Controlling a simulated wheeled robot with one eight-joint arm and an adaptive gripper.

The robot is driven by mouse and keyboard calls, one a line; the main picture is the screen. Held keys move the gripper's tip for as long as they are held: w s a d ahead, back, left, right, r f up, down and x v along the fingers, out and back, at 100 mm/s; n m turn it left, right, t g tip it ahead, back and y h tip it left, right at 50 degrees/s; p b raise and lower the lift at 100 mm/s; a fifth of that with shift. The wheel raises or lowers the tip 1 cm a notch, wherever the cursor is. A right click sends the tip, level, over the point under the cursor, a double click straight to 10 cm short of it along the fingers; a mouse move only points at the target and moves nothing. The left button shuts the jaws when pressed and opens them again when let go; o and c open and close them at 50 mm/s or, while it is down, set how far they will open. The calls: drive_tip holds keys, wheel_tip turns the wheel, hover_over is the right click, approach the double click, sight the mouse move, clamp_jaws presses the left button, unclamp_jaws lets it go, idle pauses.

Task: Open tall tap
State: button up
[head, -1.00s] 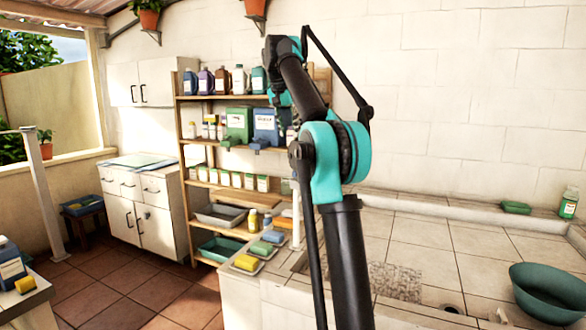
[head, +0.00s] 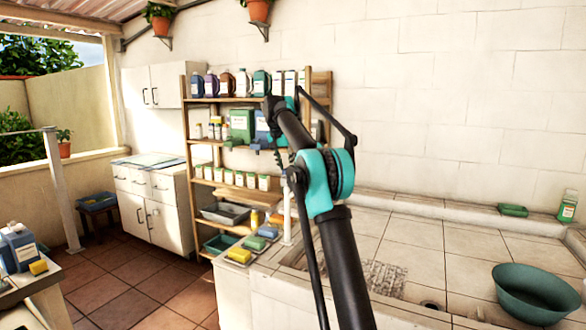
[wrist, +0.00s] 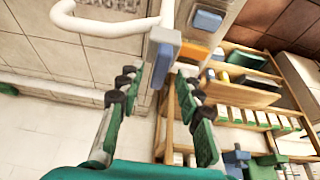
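The tall tap (wrist: 98,27) shows in the wrist view as a white bent pipe at the upper left, seen at an odd angle. A blue-grey block that looks like its handle (wrist: 165,42) is at the top middle. My gripper (wrist: 160,78) is open, with its dark and green fingers on either side of the block's lower end. I cannot tell whether either finger touches it. In the head view, a white upright post (head: 287,218), perhaps the tap, is partly hidden behind my arm.
A wooden shelf (head: 187,150) with bottles and boxes stands behind my arm. Sponges on trays, including a yellow one (head: 239,255), lie on the counter's left end. A green basin (head: 535,290) sits at the right. The tiled counter between is mostly clear.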

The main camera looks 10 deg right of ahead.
drive_tip(key=shift+w+d+f, duration=0.1)
drive_tip(key=shift+w+f, duration=0.05)
drive_tip(key=shift+f, duration=0.25)
clamp_jaws()
